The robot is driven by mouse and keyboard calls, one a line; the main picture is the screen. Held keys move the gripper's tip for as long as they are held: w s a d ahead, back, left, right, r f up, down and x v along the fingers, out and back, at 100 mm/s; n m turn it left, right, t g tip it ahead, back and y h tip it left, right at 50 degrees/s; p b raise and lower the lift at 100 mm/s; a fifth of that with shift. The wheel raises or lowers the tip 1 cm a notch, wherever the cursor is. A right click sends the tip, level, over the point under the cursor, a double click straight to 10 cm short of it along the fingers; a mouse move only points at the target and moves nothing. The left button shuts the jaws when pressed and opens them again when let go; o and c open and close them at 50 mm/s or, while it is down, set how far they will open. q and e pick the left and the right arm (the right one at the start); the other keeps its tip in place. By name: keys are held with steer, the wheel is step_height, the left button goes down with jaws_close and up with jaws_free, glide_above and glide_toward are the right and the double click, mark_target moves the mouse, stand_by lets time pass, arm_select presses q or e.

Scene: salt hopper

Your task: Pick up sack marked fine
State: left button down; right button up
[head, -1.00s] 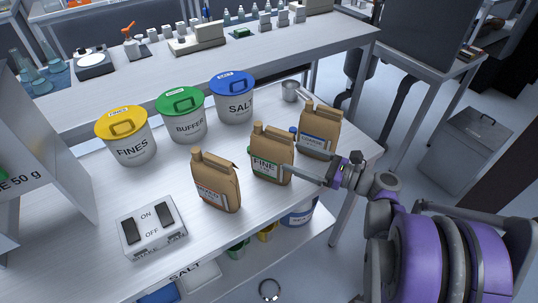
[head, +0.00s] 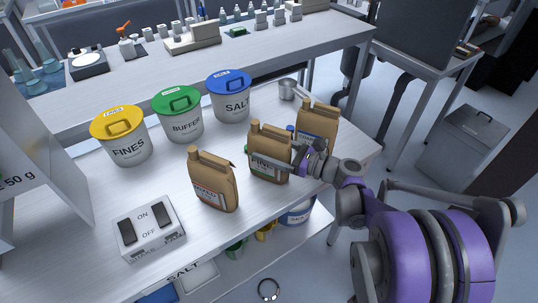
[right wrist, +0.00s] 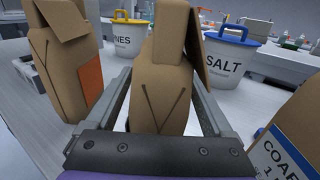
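The sack marked FINE (head: 268,150) is a brown paper sack with a green-edged label. It stands upright on the white table between two similar sacks. My right gripper (head: 281,152) is at this sack, with one finger across its label side and the other largely hidden behind it. In the right wrist view the FINE sack (right wrist: 160,92) stands between the two spread fingers, with a gap at least on the left. Whether either finger touches it is unclear. My left gripper is not in view.
A sack with an orange-red label (head: 212,180) stands to the left. A sack marked COARSE (right wrist: 296,135) stands close on the right. Lidded buckets FINES (head: 122,138), BUFFER (head: 178,115) and SALT (head: 229,98) stand behind. A switch box (head: 149,228) sits front left.

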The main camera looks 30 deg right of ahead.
jaws_close()
steer(key=shift+r, duration=0.1)
stand_by(0.4)
